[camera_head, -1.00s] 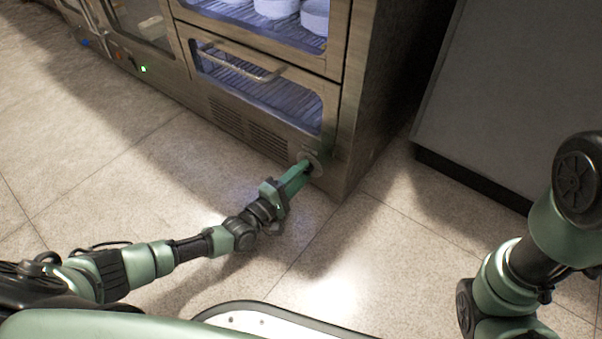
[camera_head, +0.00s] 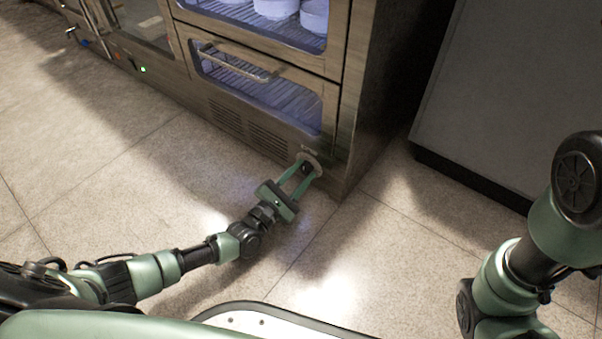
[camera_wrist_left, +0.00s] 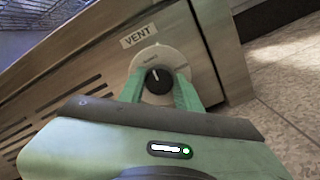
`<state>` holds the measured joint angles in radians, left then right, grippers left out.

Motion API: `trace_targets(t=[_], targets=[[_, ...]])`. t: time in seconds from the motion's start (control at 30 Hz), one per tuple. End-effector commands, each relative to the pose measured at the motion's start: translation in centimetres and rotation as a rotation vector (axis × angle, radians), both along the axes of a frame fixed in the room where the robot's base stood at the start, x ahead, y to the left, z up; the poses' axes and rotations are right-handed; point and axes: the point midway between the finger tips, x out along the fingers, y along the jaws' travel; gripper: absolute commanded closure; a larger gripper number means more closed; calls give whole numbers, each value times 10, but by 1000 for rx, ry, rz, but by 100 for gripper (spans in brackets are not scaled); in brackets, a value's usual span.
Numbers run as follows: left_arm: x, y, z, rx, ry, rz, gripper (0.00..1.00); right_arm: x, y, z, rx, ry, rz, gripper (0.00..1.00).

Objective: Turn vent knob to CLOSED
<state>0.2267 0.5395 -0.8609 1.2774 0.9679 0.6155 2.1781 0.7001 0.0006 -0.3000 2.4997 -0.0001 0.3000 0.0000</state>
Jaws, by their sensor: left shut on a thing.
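The vent knob (camera_wrist_left: 158,81) is black with a white pointer line and sits on a pale round dial (camera_wrist_left: 157,55) below a VENT label (camera_wrist_left: 139,36). In the left wrist view the pointer stands roughly upright; the small dial print is too small to read.
A grey unit (camera_head: 500,100) stands to the right. The tiled floor in front is clear.

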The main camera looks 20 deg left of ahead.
Motion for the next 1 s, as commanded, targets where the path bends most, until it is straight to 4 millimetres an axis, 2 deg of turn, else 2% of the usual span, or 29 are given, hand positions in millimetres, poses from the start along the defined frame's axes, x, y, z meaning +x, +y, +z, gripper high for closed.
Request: trace_targets(t=[0.67,0.7,0.73,0.77,1.0], targets=[[0,2,-1,-56,24,3,100,0,0,0,0,0,0,45],[0,2,-1,-56,24,3,58,0,0,0,0,0,0,45],[0,2,-1,-55,23,2,50,0,0,0,0,0,0,45],[0,2,-1,-55,23,2,45,0,0,0,0,0,0,45],[0,1,-1,-55,22,1,45,0,0,0,0,-1,0,45]])
